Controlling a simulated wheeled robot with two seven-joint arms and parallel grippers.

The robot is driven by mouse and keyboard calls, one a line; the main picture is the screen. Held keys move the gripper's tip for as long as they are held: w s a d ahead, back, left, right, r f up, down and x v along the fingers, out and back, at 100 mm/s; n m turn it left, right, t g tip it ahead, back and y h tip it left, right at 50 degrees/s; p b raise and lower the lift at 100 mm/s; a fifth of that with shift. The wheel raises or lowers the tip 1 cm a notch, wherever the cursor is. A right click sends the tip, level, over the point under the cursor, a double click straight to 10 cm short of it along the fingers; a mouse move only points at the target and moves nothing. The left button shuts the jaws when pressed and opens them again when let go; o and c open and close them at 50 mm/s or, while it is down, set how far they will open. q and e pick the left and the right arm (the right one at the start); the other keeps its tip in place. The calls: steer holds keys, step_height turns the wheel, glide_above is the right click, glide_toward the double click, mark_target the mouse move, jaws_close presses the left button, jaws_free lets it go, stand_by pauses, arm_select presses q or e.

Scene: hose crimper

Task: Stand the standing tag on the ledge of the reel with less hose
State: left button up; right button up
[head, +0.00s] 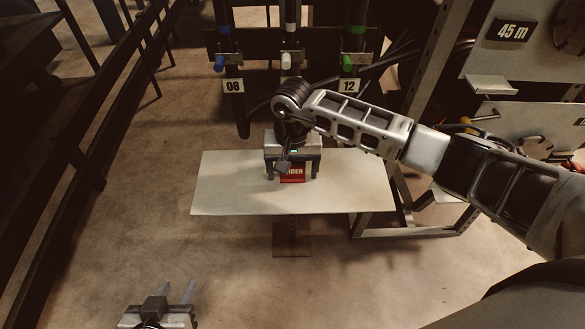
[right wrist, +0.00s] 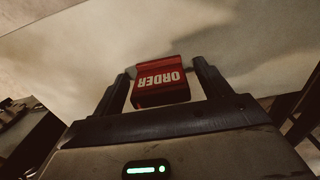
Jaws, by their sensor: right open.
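The red standing tag, lettered ORDER, (head: 293,174) stands on the pale table (head: 235,190). In the right wrist view the tag (right wrist: 161,80) sits between the two fingers of my right gripper (right wrist: 165,85), with a gap visible at its sides. My right gripper (head: 293,172) is open around the tag. My left gripper (head: 178,296) is low at the left, its two fingers apart and empty, away from the table. A reel ledge (head: 492,86) shows at the right below a 45 m sign (head: 513,31). The reels are only partly in view, and my right arm covers part of that side.
Behind the table a rack holds hanging hoses with blue, white and green fittings and signs 08 (head: 233,86) and 12 (head: 349,86). A metal frame post (head: 436,50) stands right of the table. Dark shelving lines the left.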

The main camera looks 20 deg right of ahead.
steer(key=c, duration=1.1)
steer(key=shift+r, duration=0.1)
steer(key=shift+w+r, duration=0.1)
steer(key=shift+r, duration=0.4)
step_height(320, 180, up, 2)
steer(key=shift+r, duration=0.25)
steer(key=s+a+r+b, duration=0.2)
steer(key=s+a+r, duration=0.2)
steer(key=s+r, duration=0.75)
steer(key=w+d+n, duration=0.1)
steer(key=d, duration=0.2)
steer(key=w+d+f+n, duration=0.1)
steer(key=d, duration=0.2)
steer(key=w+d+n, duration=0.1)
steer(key=d, duration=0.2)
steer(key=shift+d+f, duration=0.1)
steer(key=shift+f, duration=0.15)
